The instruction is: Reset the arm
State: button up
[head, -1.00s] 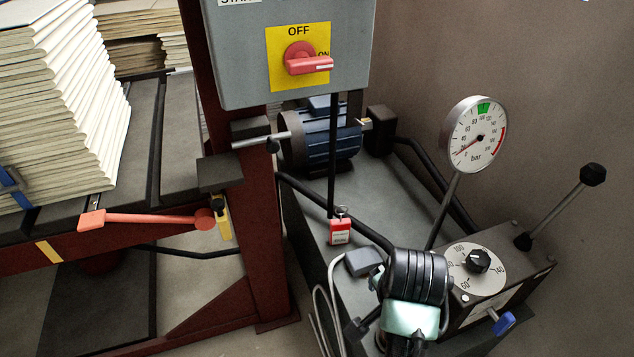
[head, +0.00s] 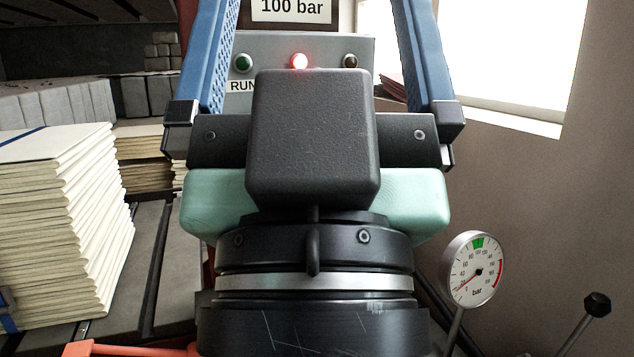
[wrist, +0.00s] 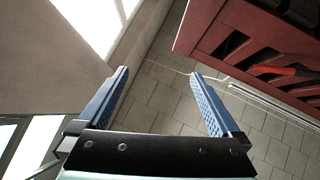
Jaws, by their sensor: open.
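My gripper (head: 316,30) is raised close in front of the head camera, its two blue fingers spread wide on a black palm. The fingers run off the top of the picture. The wrist view also shows my gripper (wrist: 160,74), open, with nothing between the fingers but a tiled floor (wrist: 165,105) some way off. My gripper and wrist hide much of the grey control box (head: 365,50), including its lower part.
A tall stack of cream boards (head: 65,215) stands at left. A pressure gauge (head: 475,269) and a black-knobbed lever (head: 597,304) are at right. A red lamp (head: 299,61) glows on the box. A dark red frame (wrist: 215,35) shows in the wrist view.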

notch_tip(320, 180, up, 17)
jog(key=p, duration=1.4)
jog(key=shift+w+f, duration=0.15)
jog(key=shift+w, duration=0.15)
